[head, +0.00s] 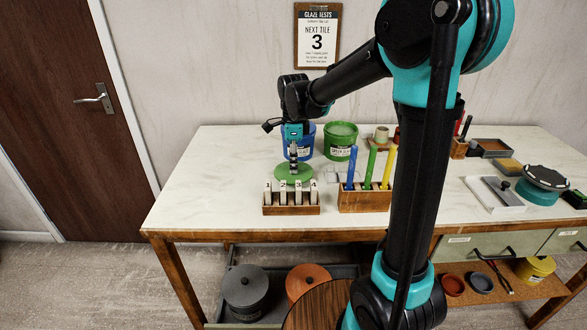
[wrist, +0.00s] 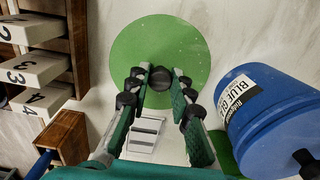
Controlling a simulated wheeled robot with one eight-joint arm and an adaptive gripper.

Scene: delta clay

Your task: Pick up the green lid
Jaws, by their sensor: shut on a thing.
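The green lid (head: 294,173) is a flat round disc behind the rack of numbered tiles on the white table. In the wrist view the lid (wrist: 185,40) faces me, with a dark knob (wrist: 160,78) near its lower middle. My gripper (head: 294,166) points down over the lid and is shut on its knob. In the wrist view the fingers of my gripper (wrist: 157,82) stand on either side of the knob. I cannot tell whether the lid touches the table. The green bucket (head: 341,140) stands behind and to the right of the lid.
The blue bucket (head: 306,128) is close behind the lid, and in the wrist view (wrist: 262,120) it is at right. The tile rack (head: 292,209) is just in front. A wooden block (head: 366,201) holds blue, green and yellow tools. The left tabletop (head: 215,185) is clear.

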